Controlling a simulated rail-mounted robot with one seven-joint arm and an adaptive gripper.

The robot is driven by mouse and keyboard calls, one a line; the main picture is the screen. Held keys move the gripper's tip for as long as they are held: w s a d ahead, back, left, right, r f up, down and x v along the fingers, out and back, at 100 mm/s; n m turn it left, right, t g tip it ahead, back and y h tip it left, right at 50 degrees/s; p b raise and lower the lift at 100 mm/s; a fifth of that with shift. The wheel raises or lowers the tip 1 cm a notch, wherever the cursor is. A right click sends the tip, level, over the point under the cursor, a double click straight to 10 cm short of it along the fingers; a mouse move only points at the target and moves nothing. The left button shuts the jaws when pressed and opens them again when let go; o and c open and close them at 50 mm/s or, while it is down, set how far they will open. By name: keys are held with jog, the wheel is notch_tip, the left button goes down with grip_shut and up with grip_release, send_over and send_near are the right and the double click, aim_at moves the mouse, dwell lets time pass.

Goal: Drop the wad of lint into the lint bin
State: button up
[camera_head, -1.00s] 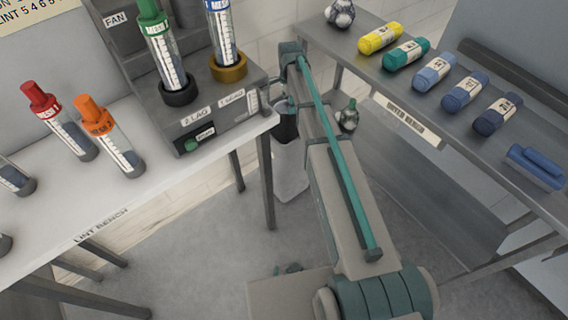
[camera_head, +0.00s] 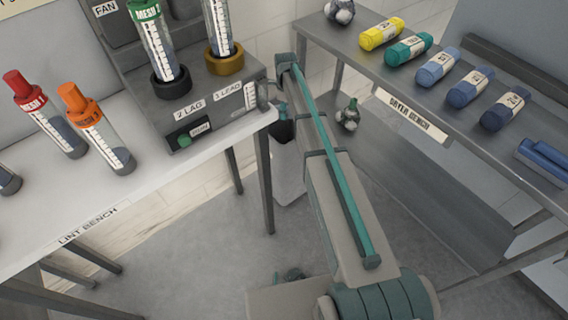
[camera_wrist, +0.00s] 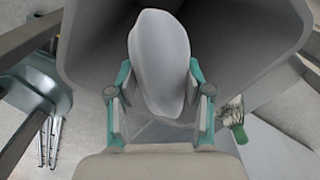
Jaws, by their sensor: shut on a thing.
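My gripper (camera_wrist: 159,92) is shut on a pale grey wad of lint (camera_wrist: 160,60), with a teal finger on each side. In the wrist view the wad is in front of the wide grey mouth of the lint bin (camera_wrist: 255,45), and its lower end lies between the fingers. In the head view the light grey bin (camera_head: 288,178) stands on the floor between the two benches, with a dark upper part. My arm hides most of the gripper there, and the wad cannot be made out.
The lint bench (camera_head: 130,195) on the left holds capped tubes and a grey fan unit (camera_head: 205,115). The dryer bench (camera_head: 375,75) on the right holds several coloured rolls. A small green-topped object (camera_head: 349,115) is right of my arm. Bench legs stand near the bin.

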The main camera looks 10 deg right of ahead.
jog(key=shift+f+b, duration=0.75)
jog(key=shift+f, duration=0.8)
jog(key=o, duration=1.2)
jog(key=shift+r, duration=0.15)
notch_tip(320, 180, up, 12)
jog(key=shift+f, duration=0.1)
